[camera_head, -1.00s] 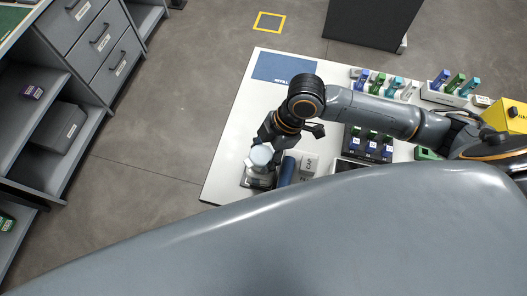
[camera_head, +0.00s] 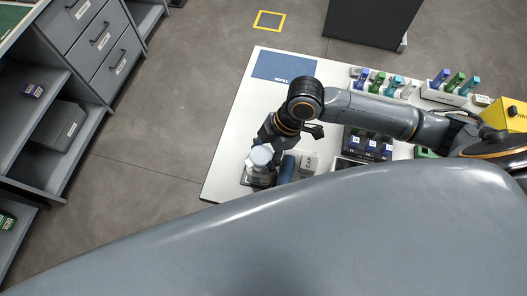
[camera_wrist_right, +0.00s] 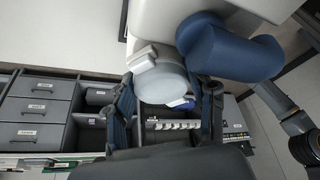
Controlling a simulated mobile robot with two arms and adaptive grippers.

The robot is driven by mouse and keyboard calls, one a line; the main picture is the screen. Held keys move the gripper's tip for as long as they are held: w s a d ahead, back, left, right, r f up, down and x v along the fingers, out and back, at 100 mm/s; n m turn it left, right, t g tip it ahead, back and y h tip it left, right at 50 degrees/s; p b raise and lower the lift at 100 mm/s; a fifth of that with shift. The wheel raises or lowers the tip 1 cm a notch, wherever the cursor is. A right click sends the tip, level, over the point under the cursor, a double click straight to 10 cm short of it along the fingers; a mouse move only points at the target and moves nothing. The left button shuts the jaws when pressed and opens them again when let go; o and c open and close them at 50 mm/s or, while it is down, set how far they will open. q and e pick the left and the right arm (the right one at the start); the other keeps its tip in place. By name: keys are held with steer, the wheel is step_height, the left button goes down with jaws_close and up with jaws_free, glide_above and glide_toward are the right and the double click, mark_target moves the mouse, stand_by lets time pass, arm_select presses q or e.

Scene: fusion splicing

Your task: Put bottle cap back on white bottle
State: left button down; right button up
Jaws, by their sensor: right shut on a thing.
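My right gripper (camera_head: 262,150) is at the left front part of the white table. It is shut on a pale, round bottle cap (camera_head: 261,157), which also shows between the fingers in the right wrist view (camera_wrist_right: 160,84). The cap is above a dark, square stand (camera_head: 258,182). I cannot clearly make out the white bottle under the cap, or whether the two touch. A dark blue, rounded thing (camera_head: 287,169) stands just right of the gripper and shows large in the right wrist view (camera_wrist_right: 230,50). My left gripper is not in view.
A light labelled block (camera_head: 309,164) stands right of the blue thing. A dark rack (camera_head: 367,147) with several small bottles is farther right. A blue mat (camera_head: 284,66) lies at the back of the white table (camera_head: 232,130). Grey shelves (camera_head: 100,60) stand at far left.

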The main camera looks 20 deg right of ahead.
steer(key=shift+f, duration=0.25)
steer(key=o, duration=1.1)
steer(key=shift+o, duration=0.2)
step_height(320, 180, up, 6)
steer(key=p, duration=0.7)
steer(key=shift+r, duration=0.1)
steer(key=shift+s, duration=0.1)
